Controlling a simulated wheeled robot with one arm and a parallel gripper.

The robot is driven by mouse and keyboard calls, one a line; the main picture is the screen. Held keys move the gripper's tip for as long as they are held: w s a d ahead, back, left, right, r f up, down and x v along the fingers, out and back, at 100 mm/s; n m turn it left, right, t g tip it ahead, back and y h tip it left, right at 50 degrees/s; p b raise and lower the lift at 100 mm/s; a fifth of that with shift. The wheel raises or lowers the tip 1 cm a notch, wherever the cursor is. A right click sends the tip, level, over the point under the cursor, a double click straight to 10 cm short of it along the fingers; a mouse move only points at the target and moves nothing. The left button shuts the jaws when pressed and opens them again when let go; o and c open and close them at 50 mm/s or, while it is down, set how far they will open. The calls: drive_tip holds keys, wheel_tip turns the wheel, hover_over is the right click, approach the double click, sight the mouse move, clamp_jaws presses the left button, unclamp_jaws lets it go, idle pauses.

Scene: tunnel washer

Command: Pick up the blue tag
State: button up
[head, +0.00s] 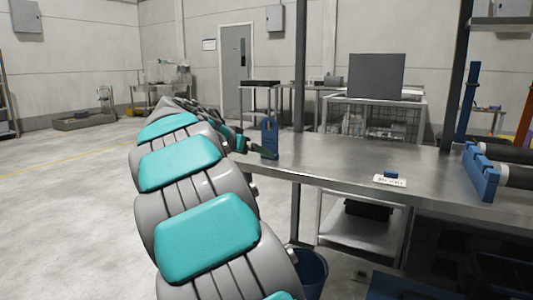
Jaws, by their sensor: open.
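A small blue block, which looks like the blue tag (391,174), lies on the steel table (335,165), at the back edge of a white label (390,181) with dark print. My arm reaches forward from the bottom of the view and bends right at its far end. My gripper (262,149) is small and dark at the table's left end, close to an upright blue holder (270,134). It is open, and well left of the blue tag. I cannot tell whether it touches the holder.
A blue rack (482,174) holding dark rollers stands on the table at right. Dark posts (300,65) rise at the table's back. A blue bucket (311,270) stands below the front edge. The tabletop between the holder and the label is clear.

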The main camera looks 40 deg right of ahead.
sight(269, 148)
drive_tip(key=shift+m+t+h, duration=0.3)
drive_tip(key=shift+h, duration=0.1)
drive_tip(key=shift+w+d+f, duration=0.2)
drive_tip(key=shift+w+d, duration=0.45)
drive_tip(key=shift+d, duration=0.7)
drive_tip(key=shift+w+d+f, duration=0.15)
drive_tip(key=shift+w+d, duration=0.55)
drive_tip(key=shift+d, duration=0.6)
drive_tip(key=shift+w+d+f, duration=0.2)
drive_tip(key=shift+w+d, duration=0.45)
drive_tip(key=shift+d, duration=0.7)
drive_tip(key=shift+c, duration=0.4)
drive_tip(key=c, duration=1.2)
